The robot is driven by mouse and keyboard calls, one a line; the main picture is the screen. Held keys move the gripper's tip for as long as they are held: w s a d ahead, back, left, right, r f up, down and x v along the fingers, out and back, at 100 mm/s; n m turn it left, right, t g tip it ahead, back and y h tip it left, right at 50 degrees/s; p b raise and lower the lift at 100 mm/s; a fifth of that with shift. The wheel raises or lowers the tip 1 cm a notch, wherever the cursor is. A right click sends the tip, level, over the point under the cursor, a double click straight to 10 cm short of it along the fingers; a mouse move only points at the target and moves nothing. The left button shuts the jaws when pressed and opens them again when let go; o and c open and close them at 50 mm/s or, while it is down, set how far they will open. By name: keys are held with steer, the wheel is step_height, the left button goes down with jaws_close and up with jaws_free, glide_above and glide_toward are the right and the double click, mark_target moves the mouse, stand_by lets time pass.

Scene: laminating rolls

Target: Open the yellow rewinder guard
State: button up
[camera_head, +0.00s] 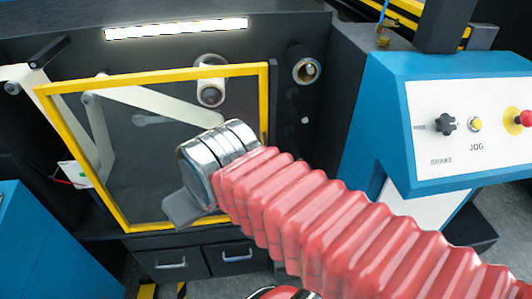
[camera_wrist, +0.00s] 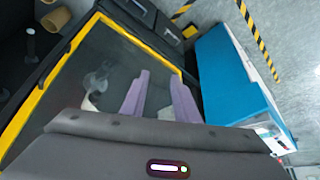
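The yellow rewinder guard (camera_head: 160,75) is a yellow frame around a clear, dark-looking panel on the machine front. My arm crosses in front of its lower right part and hides that corner. My gripper (camera_head: 184,207) is in front of the guard's lower part; its fingers are hard to make out there. In the wrist view, the two fingers of my gripper (camera_wrist: 159,80) stand apart with nothing between them, over the panel of the guard (camera_wrist: 62,57). I cannot tell whether they touch it.
Pale machine arms and a roller (camera_head: 210,93) show behind the panel. A second roller (camera_head: 306,70) sticks out to the right. A blue control console (camera_head: 400,95) with knobs stands at the right. Drawers (camera_head: 200,262) are below, and a blue cabinet (camera_head: 45,250) is at lower left.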

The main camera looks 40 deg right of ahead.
steer(key=w+d+r+m+h, duration=0.1)
steer(key=w+d+r+m, duration=0.1)
steer(key=d, duration=1)
steer(key=w+d+r+m+g, duration=0.1)
steer(key=w+d+r+m, duration=0.1)
steer(key=d, duration=1.1)
steer(key=shift+w+h, duration=0.4)
steer(key=shift+w, duration=0.1)
steer(key=shift+f, duration=0.1)
steer(key=x, duration=1.3)
steer(key=shift+s+f, duration=0.1)
steer(key=shift+f, duration=0.3)
steer(key=shift+c, duration=0.3)
jaws_close()
